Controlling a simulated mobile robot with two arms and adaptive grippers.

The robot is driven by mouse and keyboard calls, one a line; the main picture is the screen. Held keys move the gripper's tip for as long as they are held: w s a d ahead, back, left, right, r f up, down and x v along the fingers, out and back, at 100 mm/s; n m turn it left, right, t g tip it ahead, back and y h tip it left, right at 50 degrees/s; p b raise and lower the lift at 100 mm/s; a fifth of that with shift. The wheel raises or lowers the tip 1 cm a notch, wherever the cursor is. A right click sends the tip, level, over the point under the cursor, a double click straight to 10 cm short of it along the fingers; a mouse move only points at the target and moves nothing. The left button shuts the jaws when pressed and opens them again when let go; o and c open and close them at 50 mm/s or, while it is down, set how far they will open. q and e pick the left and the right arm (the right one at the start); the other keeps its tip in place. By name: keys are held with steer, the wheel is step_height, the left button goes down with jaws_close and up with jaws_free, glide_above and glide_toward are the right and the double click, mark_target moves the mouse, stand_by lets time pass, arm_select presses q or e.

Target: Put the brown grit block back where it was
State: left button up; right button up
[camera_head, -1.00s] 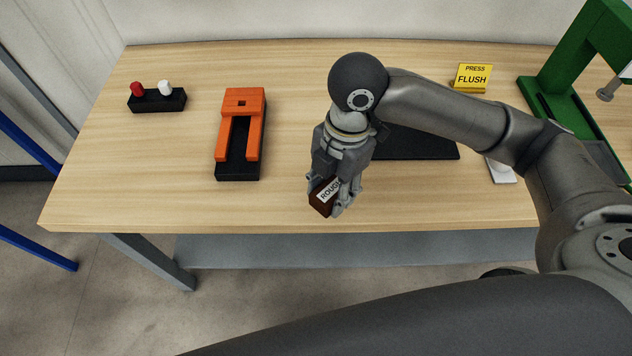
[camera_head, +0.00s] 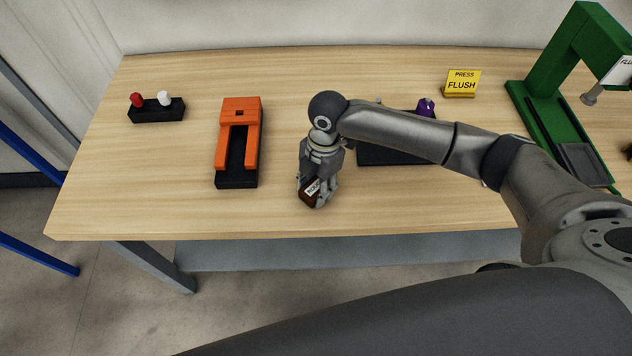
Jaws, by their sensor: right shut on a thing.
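The brown grit block (camera_head: 308,194), with a white label whose text is too small to read fully, is between the fingers of my right gripper (camera_head: 315,190). The gripper is shut on it and points down at the front middle of the wooden table. I cannot tell whether the block touches the tabletop. My left gripper is not in view.
An orange and black fixture (camera_head: 239,120) stands left of my gripper. A black holder (camera_head: 157,112) with a red and a white peg is farther left. A black mat (camera_head: 400,157), partly behind my arm, bears a purple item (camera_head: 425,107). A yellow sign (camera_head: 461,84) and green press (camera_head: 560,110) stand right.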

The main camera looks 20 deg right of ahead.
steer(key=shift+f, duration=0.1)
steer(key=shift+f, duration=0.15)
steer(key=o, duration=0.9)
steer(key=shift+w+d+r+b, duration=0.2)
steer(key=shift+r+b, duration=0.3)
steer(key=shift+r, duration=1.55)
steer(key=shift+w+d+r+b, duration=0.1)
steer(key=shift+d+r+b, duration=0.3)
steer(key=shift+r, duration=1.65)
steer(key=shift+w+d+r+b, duration=0.15)
steer(key=shift+r+b, duration=0.45)
steer(key=shift+r, duration=1.45)
